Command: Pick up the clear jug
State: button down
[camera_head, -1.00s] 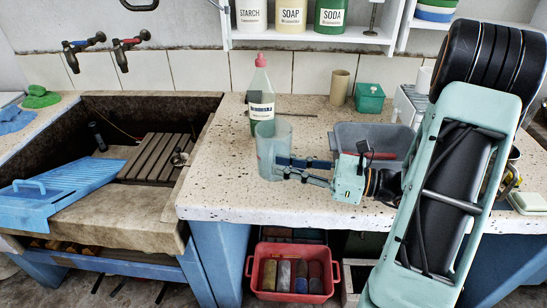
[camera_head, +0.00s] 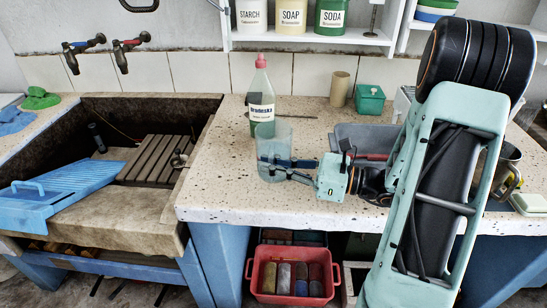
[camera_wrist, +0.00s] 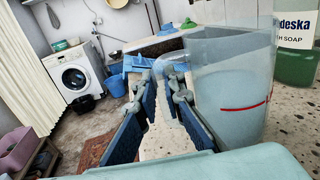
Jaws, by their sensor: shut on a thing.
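The clear jug (camera_head: 275,148) stands upright on the speckled stone counter, in front of the green soap bottle (camera_head: 261,110). In the wrist view the jug (camera_wrist: 232,90) fills the right side, see-through with a red line around it. My gripper (camera_head: 268,168) reaches in from the right at the jug's side in the head view. In the wrist view the fingers (camera_wrist: 157,68) are at the jug's left side, with a pale clear part of it, seemingly the handle, between them. They are shut on the jug. The exact contact is hard to see through the clear wall.
A grey basin (camera_head: 350,136) stands behind my gripper on the counter. A tan cup (camera_head: 339,88) and a green box (camera_head: 370,98) stand further back. The stone trough (camera_head: 110,222) lies left of the counter. The counter's front left is clear.

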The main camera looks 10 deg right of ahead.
aim_at(273, 151)
jog(key=shift+r, duration=0.2)
jog(key=shift+r, duration=0.2)
jog(key=r, duration=0.1)
jog(key=r+p, duration=0.1)
jog(key=r, duration=0.1)
jog(key=shift+s+d+r, duration=0.1)
jog(key=shift+d, duration=0.1)
jog(key=s+d+r+m+t+h+p, duration=0.3)
jog(key=s+d+r, duration=0.1)
jog(key=s+d, duration=0.2)
jog(key=s+d+r+m+t+h+p, duration=0.3)
jog(key=s+d, duration=0.3)
jog(key=d, duration=0.2)
jog(key=shift+d+r+t+h+p, duration=0.3)
jog(key=shift+d+r+p, duration=0.15)
jog(key=shift+p, duration=0.25)
jog(key=shift+r, duration=0.15)
